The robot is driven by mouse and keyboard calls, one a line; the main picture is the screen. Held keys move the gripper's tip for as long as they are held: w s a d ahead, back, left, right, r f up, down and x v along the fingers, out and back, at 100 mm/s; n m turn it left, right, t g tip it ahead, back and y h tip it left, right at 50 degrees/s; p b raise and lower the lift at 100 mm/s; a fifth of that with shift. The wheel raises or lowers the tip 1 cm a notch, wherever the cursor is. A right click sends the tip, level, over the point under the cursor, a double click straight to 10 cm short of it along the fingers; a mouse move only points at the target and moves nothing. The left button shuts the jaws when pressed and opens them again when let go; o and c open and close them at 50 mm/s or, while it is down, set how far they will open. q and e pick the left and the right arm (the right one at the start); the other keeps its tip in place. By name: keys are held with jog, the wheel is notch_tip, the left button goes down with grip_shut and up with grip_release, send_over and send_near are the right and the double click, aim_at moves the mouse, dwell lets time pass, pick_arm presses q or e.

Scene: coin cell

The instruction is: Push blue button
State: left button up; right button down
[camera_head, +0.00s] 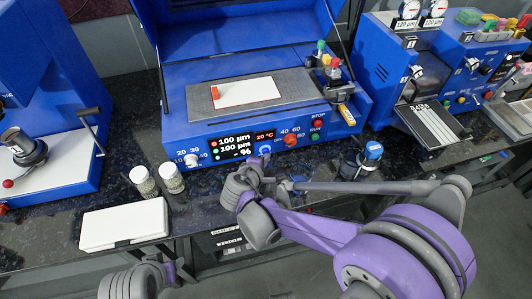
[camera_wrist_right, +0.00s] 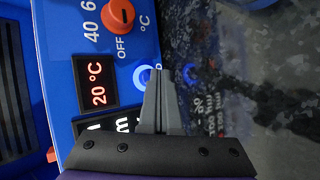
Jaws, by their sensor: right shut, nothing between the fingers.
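The blue button (camera_head: 265,149) with a pale ring is on the front panel of the middle blue machine, right of the display. In the right wrist view the blue button (camera_wrist_right: 146,76) is partly hidden behind my fingers. My right gripper (camera_head: 258,166) is shut and empty, its tips just in front of and below the button. In the right wrist view its closed fingers (camera_wrist_right: 158,75) overlap the button's edge; I cannot tell whether they touch it. Part of my left arm shows at the bottom left of the head view, but its fingers cannot be made out.
The display (camera_head: 235,145) and an orange-red knob (camera_head: 290,140) flank the button. A white knob (camera_head: 191,160) is further left. Two jars (camera_head: 157,180) and a white case (camera_head: 123,223) stand on the dark bench. A blue-capped bottle (camera_head: 372,152) stands at the right.

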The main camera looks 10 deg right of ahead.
jog(key=shift+s+d, duration=0.1)
jog(key=shift+s, duration=2.75)
